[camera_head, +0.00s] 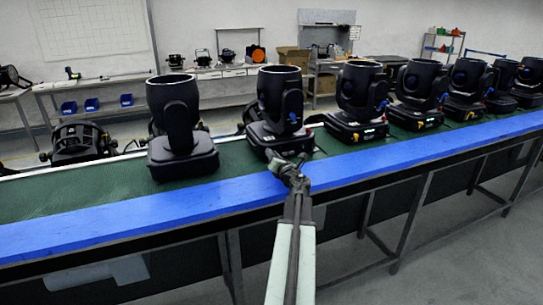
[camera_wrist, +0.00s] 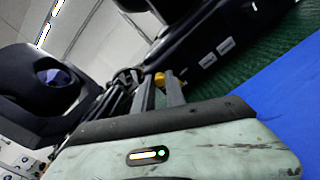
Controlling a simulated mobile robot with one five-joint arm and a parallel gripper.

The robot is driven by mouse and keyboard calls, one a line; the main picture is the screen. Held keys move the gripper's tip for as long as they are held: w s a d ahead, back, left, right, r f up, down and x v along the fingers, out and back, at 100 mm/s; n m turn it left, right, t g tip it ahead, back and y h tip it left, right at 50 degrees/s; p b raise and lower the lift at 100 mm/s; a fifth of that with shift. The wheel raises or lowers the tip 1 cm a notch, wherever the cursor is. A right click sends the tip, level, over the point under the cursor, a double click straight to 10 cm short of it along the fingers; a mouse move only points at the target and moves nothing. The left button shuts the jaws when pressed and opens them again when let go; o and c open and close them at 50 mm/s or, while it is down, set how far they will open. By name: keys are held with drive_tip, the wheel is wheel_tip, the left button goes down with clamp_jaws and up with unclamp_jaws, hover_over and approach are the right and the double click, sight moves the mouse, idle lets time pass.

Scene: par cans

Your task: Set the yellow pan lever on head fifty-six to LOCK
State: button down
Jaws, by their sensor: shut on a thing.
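My gripper (camera_head: 292,168) is at the front edge of the base of a black moving head (camera_head: 280,100), the second from the left on the green bench top. In the wrist view my gripper (camera_wrist: 160,84) has its two dark fingers closed on a small yellow lever (camera_wrist: 159,78) beside the black base (camera_wrist: 190,45). The fingers hide part of the lever, and its setting cannot be read. No head number is legible, so I cannot tell which is fifty-six. White labels show on the base.
Another black head (camera_head: 180,130) stands to the left, and several more stand in a row to the right. A blue strip (camera_head: 150,205) runs along the bench's front edge. Grey floor (camera_head: 450,240) is open in front at the right.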

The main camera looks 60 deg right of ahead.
drive_tip(key=m, duration=0.3)
drive_tip(key=s+d+m, duration=0.1)
drive_tip(key=m, duration=0.1)
drive_tip(key=shift+d+r, duration=0.1)
drive_tip(key=m, duration=0.3)
drive_tip(key=s+d+m, duration=0.1)
drive_tip(key=m, duration=0.1)
drive_tip(key=shift+d+f+m, duration=0.1)
drive_tip(key=shift+f+m, duration=0.15)
drive_tip(key=shift+m, duration=0.05)
idle(0.3)
drive_tip(key=c, duration=1.4)
unclamp_jaws()
drive_tip(key=shift+w, duration=0.1)
drive_tip(key=v, duration=0.8)
